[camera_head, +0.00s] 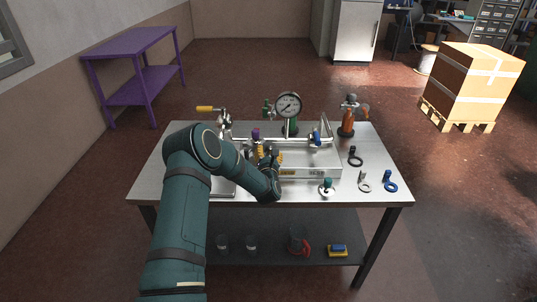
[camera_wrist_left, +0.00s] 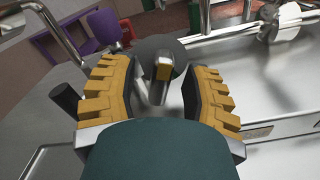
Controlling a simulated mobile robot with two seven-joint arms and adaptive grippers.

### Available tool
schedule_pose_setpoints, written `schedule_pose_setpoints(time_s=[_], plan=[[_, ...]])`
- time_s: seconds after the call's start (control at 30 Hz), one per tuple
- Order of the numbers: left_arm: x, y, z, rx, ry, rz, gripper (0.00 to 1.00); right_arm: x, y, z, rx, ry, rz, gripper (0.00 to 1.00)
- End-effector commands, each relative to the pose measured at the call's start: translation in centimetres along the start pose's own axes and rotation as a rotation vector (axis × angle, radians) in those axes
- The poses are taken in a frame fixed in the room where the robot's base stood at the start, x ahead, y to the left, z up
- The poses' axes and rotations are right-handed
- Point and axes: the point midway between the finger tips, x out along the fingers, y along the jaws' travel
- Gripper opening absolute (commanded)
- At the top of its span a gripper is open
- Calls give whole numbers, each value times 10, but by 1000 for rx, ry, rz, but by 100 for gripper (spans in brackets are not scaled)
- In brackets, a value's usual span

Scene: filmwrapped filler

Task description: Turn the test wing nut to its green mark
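My left gripper (camera_head: 269,156) is over the middle of the metal table, close to the front of the pipe rig (camera_head: 300,172). In the left wrist view my left gripper (camera_wrist_left: 158,88) is open, its yellow pads apart. A green mark cannot be made out. My arm hides part of the rig. My right gripper is not in view.
On the rig are a pressure gauge (camera_head: 288,104), a yellow-handled valve (camera_head: 207,109), a purple-topped part (camera_head: 256,133) and a blue-topped fitting (camera_head: 316,138). An orange bottle (camera_head: 347,122) stands at the back right. Loose fittings, including a blue one (camera_head: 390,181), lie at right.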

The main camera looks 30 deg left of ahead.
Motion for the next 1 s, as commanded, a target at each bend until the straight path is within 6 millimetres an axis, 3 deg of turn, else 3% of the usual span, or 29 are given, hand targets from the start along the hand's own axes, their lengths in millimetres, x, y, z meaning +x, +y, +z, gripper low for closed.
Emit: schedule_pose_setpoints(time_s=[0.03,0.13,0.63,1.0], plan=[[0,0,0,0,0,0,36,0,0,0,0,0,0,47],[0,0,0,0,0,0,1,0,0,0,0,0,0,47],[0,1,0,32,-1,1,0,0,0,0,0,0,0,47],[0,2,0,271,-1,2,0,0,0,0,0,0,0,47]])
